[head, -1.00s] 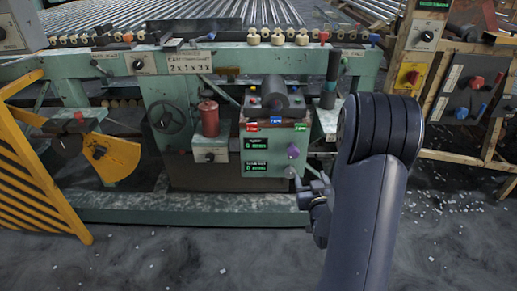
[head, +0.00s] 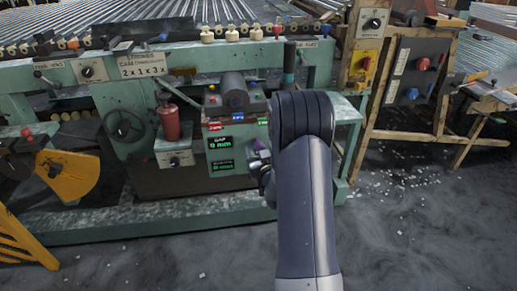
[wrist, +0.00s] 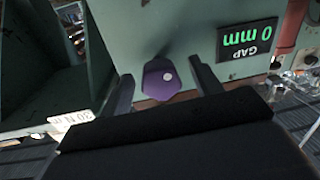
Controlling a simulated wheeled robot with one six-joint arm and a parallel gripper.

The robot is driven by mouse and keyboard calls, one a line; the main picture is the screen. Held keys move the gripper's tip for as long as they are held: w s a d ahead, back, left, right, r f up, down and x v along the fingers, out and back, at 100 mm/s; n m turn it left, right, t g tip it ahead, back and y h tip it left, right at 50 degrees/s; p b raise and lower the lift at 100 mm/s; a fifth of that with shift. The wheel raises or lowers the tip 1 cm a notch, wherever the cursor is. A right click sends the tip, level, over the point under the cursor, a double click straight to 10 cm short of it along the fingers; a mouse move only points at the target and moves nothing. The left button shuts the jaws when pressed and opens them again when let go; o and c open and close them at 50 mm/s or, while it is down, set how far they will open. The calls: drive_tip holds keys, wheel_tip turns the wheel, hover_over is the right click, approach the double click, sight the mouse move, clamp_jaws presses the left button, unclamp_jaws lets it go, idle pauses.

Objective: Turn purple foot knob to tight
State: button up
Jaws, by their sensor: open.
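The purple knob (wrist: 161,80) is on the green machine panel and has a small pale dot on its face. In the wrist view it lies between the two dark fingers of my gripper (wrist: 160,67), with a gap visible on each side. In the head view the purple knob (head: 260,146) shows just above my gripper (head: 266,178), partly covered by my arm. My gripper is open and empty. Whether a finger touches the knob cannot be told.
A lit GAP display (head: 220,142) is left of the knob; the wrist view shows it upside down (wrist: 248,38). A red cylinder (head: 168,122) and a handwheel (head: 124,126) stand further left. A wooden-framed control stand (head: 400,95) is on the right. Open floor lies in front.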

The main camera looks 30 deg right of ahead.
drive_tip(key=shift+w, duration=0.45)
drive_tip(key=c, duration=1)
drive_tip(key=shift+o, duration=0.2)
